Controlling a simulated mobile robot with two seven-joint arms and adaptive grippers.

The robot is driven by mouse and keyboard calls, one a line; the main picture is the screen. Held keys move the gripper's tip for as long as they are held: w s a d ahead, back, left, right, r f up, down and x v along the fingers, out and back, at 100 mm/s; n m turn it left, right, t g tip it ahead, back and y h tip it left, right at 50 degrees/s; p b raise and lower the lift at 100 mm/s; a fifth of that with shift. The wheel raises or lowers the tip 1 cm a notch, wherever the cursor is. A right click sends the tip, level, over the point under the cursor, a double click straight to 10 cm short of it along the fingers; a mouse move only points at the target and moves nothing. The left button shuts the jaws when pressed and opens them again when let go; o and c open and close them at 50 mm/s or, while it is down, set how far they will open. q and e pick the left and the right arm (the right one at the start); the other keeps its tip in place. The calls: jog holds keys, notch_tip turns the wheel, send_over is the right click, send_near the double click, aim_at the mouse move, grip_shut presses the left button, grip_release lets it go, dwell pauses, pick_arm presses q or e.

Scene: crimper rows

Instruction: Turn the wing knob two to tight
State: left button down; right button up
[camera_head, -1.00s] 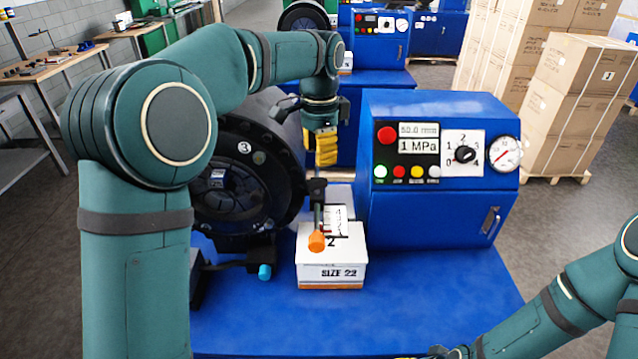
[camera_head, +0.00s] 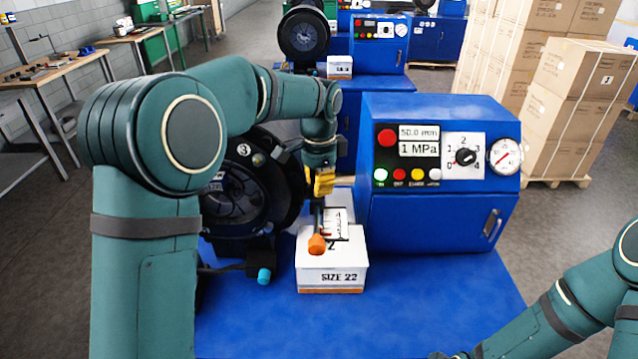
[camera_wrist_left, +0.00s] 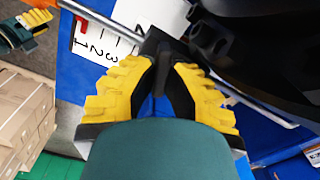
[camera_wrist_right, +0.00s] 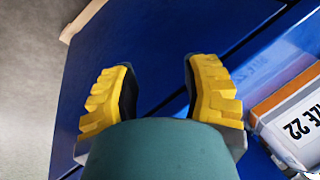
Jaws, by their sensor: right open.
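A dark piece with a rod ending in an orange knob (camera_head: 316,243) stands over the white box marked 2 and SIZE 22 (camera_head: 330,277). I cannot tell for sure that it is wing knob two. My left gripper (camera_head: 321,184) is directly above it. In the left wrist view my left gripper's yellow fingers (camera_wrist_left: 162,72) stand close together on either side of its black block (camera_wrist_left: 153,45). Whether they press on it is not clear. My right gripper (camera_wrist_right: 160,68) is open and empty over the blue bench, mostly below the head view.
The blue control cabinet (camera_head: 435,225) stands right of my left gripper and shows 50.0 mm and 1 MPa. The black crimper head (camera_head: 238,190) is close on the left. A cyan knob (camera_head: 264,276) sticks out below it. The blue bench front (camera_head: 430,315) is clear.

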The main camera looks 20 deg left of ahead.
pick_arm(q)
jog(key=shift+s+r+m+p, duration=0.1)
jog(key=shift+m+p, duration=0.85)
jog(key=shift+m, duration=0.25)
jog(key=shift+m+p, duration=0.4)
jog(key=shift+m, duration=0.7)
jog(key=shift+f, duration=0.2)
jog(key=c, duration=1)
grip_release()
jog(key=shift+r, duration=0.1)
